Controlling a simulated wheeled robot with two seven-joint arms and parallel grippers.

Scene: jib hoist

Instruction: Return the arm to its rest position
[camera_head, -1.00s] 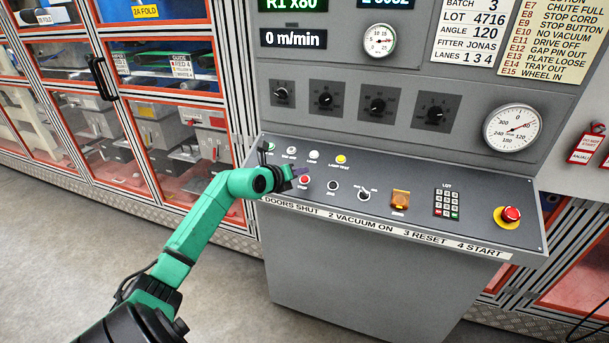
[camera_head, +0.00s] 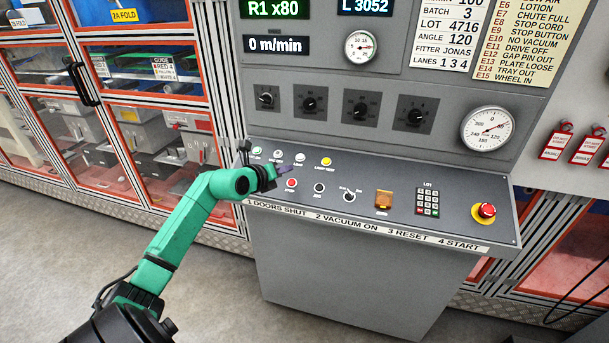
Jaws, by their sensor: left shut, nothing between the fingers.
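My left arm (camera_head: 180,235) is green and reaches up from the lower left to the left end of the sloped control panel. My left gripper (camera_head: 280,171) is shut and empty. It is near the panel's left edge, just left of the red button (camera_head: 291,183) and below the row of small buttons; I cannot tell whether it touches the panel. My right gripper is not in view.
The grey console (camera_head: 350,275) carries an orange switch (camera_head: 384,200), a keypad (camera_head: 428,201) and a red emergency button (camera_head: 487,210). Glazed red-framed cabinets (camera_head: 120,120) stand at the left. The floor at lower left is clear.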

